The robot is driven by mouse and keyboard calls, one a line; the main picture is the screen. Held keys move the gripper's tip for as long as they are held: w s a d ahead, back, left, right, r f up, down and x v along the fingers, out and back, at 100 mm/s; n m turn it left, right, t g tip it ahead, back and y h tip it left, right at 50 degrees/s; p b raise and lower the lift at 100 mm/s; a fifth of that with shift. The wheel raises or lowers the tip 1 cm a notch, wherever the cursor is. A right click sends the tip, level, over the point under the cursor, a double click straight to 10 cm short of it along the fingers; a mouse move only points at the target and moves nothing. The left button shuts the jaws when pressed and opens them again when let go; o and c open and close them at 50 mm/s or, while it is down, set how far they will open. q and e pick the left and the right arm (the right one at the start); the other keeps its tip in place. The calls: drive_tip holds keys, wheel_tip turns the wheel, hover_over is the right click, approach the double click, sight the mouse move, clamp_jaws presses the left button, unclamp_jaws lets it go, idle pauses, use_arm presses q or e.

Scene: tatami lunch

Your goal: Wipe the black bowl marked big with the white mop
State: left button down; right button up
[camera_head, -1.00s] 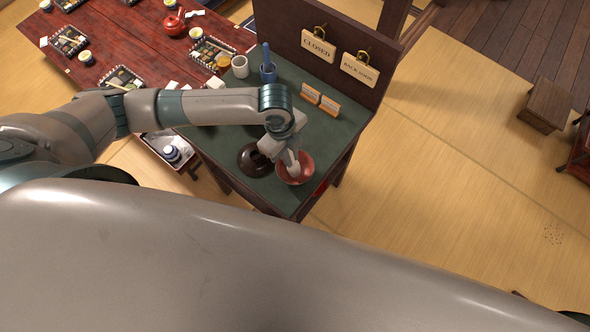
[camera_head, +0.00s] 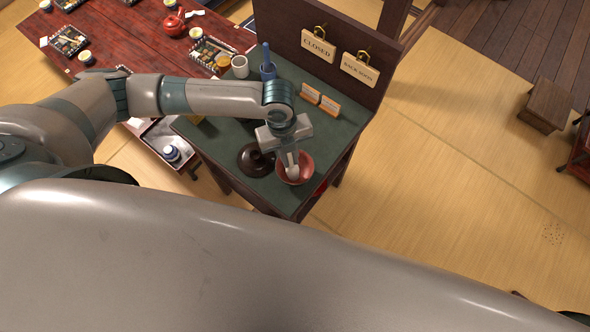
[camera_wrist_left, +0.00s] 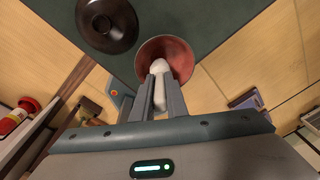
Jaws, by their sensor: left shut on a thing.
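My left gripper (camera_head: 290,150) is over the right part of the dark green counter (camera_head: 228,138). In the left wrist view it is shut on the white mop (camera_wrist_left: 160,68), whose rounded white end reaches inside a red-brown bowl (camera_wrist_left: 180,55). This bowl (camera_head: 305,166) also shows in the head view, near the counter's front edge. Whether the mop touches its inside is hard to tell. No mark is readable on either bowl. My right gripper is not in view.
A blue cup (camera_head: 267,71) with a tall blue handle, a pale cup (camera_head: 240,67) and two small orange-and-white cards (camera_head: 329,105) stand farther back. A dark panel with two signs (camera_head: 318,45) closes the counter's back. A tray (camera_head: 158,140) is at the left.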

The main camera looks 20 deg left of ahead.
use_arm(q)
drive_tip(key=n, duration=0.6)
drive_tip(key=shift+w+n+t, duration=0.15)
drive_tip(key=shift+n+t, duration=0.15)
drive_tip(key=shift+t, duration=0.1)
drive_tip(key=n, duration=0.4)
drive_tip(key=shift+w+d+t, duration=0.15)
drive_tip(key=shift+t, duration=0.15)
drive_tip(key=shift+w+n, duration=0.1)
drive_tip(key=shift+n, duration=1.5)
drive_tip(key=m, duration=0.7)
drive_tip(key=shift+f, duration=0.1)
drive_tip(key=m, duration=0.2)
drive_tip(key=m+g, duration=0.1)
drive_tip(key=m, duration=0.4)
drive_tip(key=shift+a, duration=0.25)
